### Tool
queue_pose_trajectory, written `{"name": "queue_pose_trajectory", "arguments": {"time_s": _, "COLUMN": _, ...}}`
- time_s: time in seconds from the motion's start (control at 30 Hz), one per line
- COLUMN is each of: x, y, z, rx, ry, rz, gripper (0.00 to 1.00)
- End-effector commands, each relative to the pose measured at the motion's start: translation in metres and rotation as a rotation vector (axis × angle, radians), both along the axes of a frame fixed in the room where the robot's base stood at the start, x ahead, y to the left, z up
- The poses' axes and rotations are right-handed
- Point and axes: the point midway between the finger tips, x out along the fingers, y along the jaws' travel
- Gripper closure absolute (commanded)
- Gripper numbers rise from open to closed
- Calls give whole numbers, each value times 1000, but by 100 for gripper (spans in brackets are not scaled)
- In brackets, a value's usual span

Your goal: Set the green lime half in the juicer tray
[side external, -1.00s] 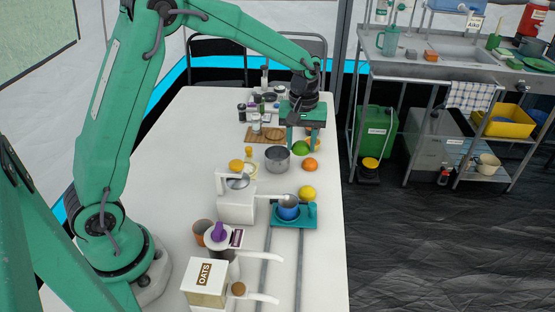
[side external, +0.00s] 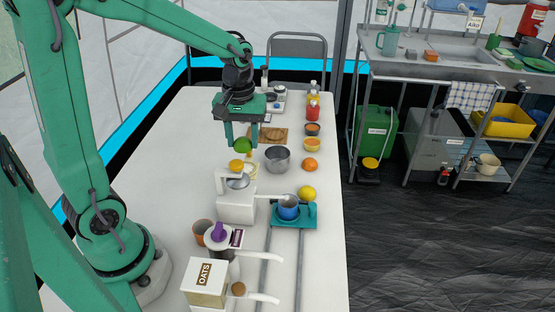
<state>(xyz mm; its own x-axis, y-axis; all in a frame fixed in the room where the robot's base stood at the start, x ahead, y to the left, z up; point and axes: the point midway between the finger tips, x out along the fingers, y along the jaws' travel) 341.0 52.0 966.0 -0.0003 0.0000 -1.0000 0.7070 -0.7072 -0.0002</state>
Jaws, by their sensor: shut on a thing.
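My gripper (side external: 242,142) is shut on the green lime half (side external: 243,147), which hangs between its fingertips above the table, behind the white appliance. The white appliance (side external: 236,207) stands mid-table, with a round grey top and a white handle reaching right; it looks like the juicer. A teal tray (side external: 309,222) with a blue cup (side external: 289,208) in it sits at its right. I cannot tell for certain which part is the juicer tray. The lime's lower side is too small to read.
A grey pot (side external: 277,160), an orange (side external: 310,164) and a lemon (side external: 307,192) stand right of the gripper. An orange-topped item (side external: 236,165) is just below the lime. An oats box (side external: 205,282) is at the front. The table's left side is clear.

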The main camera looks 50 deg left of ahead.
Motion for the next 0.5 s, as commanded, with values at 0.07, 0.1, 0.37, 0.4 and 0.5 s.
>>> {"name": "queue_pose_trajectory", "arguments": {"time_s": 0.07, "x": 0, "y": 0, "z": 0, "rx": 0, "ry": 0, "rz": 0, "gripper": 71}}
{"name": "queue_pose_trajectory", "arguments": {"time_s": 0.1, "x": 0, "y": 0, "z": 0, "rx": 0, "ry": 0, "rz": 0, "gripper": 71}}
{"name": "queue_pose_trajectory", "arguments": {"time_s": 0.37, "x": 0, "y": 0, "z": -6, "rx": 0, "ry": 1, "rz": 0, "gripper": 71}}
{"name": "queue_pose_trajectory", "arguments": {"time_s": 0.4, "x": 0, "y": 0, "z": -8, "rx": 0, "ry": 1, "rz": 0, "gripper": 71}}
{"name": "queue_pose_trajectory", "arguments": {"time_s": 0.5, "x": 0, "y": 0, "z": -14, "rx": 0, "ry": 1, "rz": 0, "gripper": 71}}
